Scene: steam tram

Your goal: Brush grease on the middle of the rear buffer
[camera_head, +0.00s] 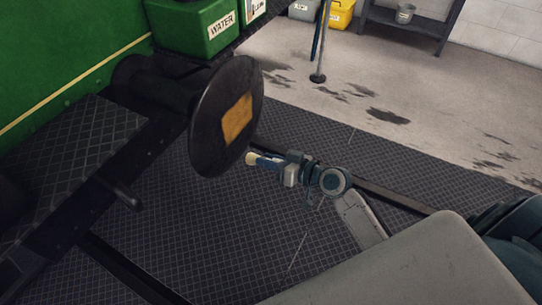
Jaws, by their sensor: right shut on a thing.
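The rear buffer (213,137) is a dark round disc on a thick black stem at the left of the middle. A yellow-brown patch (237,119) of grease covers the middle of its face. My right gripper (281,166) is just below and right of the disc. It is shut on a brush (253,159) with a pale tip and a dark blue handle. The pale tip is close to the disc's lower right edge; I cannot tell whether it touches. My left gripper is not in view.
A green tram side (60,55) and a dark tread step (75,150) are at the left. A green WATER box (205,30) stands behind the buffer. A post (318,55) and a dark bench (405,28) with a bucket (405,13) stand further back.

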